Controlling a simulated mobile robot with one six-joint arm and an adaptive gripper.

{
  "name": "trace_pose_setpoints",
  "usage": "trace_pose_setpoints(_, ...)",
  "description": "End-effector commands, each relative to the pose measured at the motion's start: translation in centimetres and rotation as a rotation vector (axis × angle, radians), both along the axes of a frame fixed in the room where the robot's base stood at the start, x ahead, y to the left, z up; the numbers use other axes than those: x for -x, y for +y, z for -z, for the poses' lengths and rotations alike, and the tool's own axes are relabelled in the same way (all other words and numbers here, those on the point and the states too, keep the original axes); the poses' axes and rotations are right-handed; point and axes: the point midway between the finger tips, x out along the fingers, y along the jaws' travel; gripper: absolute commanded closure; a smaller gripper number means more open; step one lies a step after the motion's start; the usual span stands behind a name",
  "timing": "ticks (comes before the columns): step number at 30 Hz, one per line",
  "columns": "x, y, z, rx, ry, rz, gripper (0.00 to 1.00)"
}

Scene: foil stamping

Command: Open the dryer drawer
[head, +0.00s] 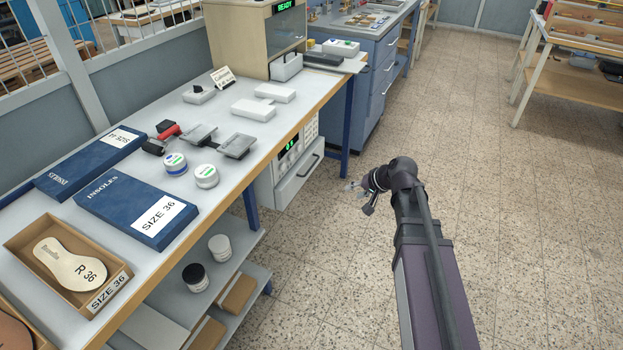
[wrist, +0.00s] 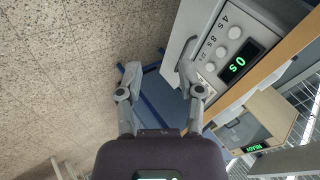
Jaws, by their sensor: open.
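The dryer (head: 291,150) is a white unit with a green display and buttons, under the right end of the workbench. Its drawer (head: 298,182) is the lower front, with a dark bar handle (head: 308,166). I cannot tell if the drawer stands slightly out. My gripper (head: 354,186) is open and empty, to the right of the drawer and apart from it in the head view. In the wrist view the dryer panel (wrist: 237,60) reads 0s, tilted. The right finger of my gripper (wrist: 158,72) overlaps the dryer's edge there, so the handle is partly hidden; contact cannot be told.
The workbench (head: 232,150) carries blue boxes, stamps and jars. A blue bench leg (head: 347,130) stands close behind the dryer. A blue cabinet (head: 378,80) is farther back. The tiled floor (head: 480,150) to the right is clear.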

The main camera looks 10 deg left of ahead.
Motion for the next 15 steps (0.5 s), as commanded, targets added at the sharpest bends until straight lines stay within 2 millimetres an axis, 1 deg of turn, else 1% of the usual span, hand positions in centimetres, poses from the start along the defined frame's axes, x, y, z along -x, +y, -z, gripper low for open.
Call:
trace_pose_setpoints(1,-1.0,0.5,1.7,-0.031,-0.012,0.01,0.52)
trace_pose_setpoints(9,-5.3,2.9,4.5,-0.213,-0.075,0.083,0.52)
trace_pose_setpoints(15,-8.3,4.2,6.4,-0.347,-0.113,0.142,0.52)
